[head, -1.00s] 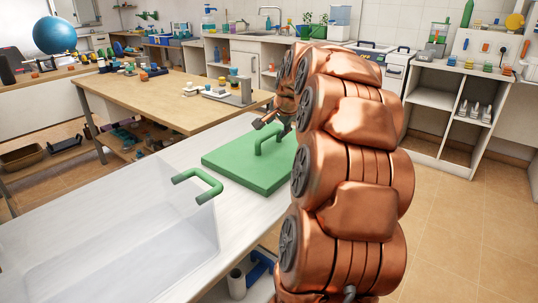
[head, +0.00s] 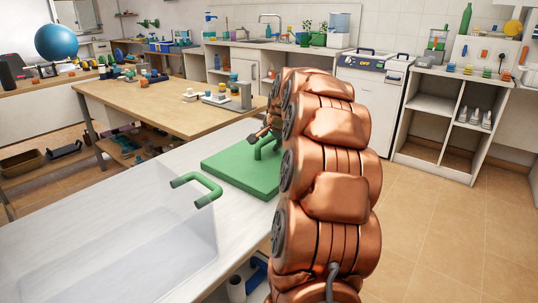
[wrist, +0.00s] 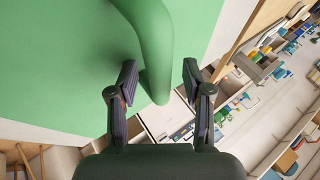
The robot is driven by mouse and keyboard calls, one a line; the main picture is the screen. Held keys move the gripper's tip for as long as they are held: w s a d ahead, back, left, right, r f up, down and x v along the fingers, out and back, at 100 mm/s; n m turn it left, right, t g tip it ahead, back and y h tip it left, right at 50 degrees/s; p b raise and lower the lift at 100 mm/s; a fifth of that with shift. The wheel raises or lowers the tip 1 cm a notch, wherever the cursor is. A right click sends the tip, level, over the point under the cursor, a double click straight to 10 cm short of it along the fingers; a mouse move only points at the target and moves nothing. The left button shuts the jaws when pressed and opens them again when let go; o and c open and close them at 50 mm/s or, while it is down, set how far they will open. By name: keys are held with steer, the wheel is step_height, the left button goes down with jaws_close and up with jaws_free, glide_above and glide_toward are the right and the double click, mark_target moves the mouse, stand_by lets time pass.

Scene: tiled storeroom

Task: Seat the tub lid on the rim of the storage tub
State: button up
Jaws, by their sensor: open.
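The green tub lid (head: 235,172) lies flat on the white table, and its raised green handle (head: 268,147) stands up from it. In the wrist view the lid (wrist: 60,60) fills the left side and its handle (wrist: 156,55) reaches down between my fingers. My gripper (wrist: 160,78) is open, with one finger on each side of the handle's end; whether either touches it is unclear. In the head view my arm hides most of my gripper (head: 262,132). The clear storage tub (head: 130,245) stands at the left, with a green handle (head: 205,188) at its side.
The white table (head: 120,180) has bare room behind the tub. A wooden table (head: 165,105) with small items stands beyond it. A counter with a sink (head: 268,40) runs along the back wall. Tiled floor (head: 430,220) is open at the right.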

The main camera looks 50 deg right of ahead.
jaws_close()
stand_by(0.5)
